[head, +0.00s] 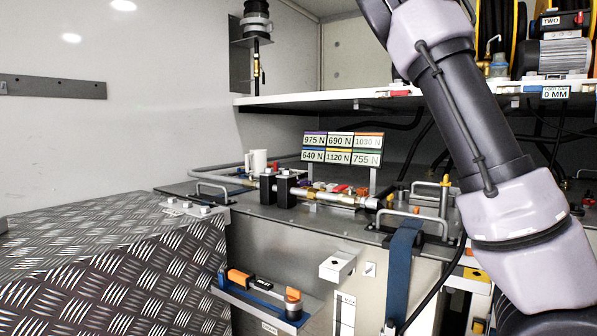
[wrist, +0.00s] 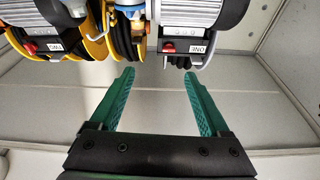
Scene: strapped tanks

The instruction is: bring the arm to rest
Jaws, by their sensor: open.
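My gripper (wrist: 158,100) shows in the wrist view with two green ribbed fingers standing wide apart. Nothing is between them. Beyond the fingertips are a pale shelf surface and reel units. In the head view my arm crosses the right side, in front of the shelf and the tank top. The gripper itself is outside the head view.
A white shelf (head: 330,101) runs across the back. A blue strap (head: 402,262) hangs over the tank's front. An orange-handled tool (head: 262,291) lies on a ledge. Force labels (head: 340,149) stand behind a pipe. A reel unit marked ONE (wrist: 190,30) is ahead of the fingers.

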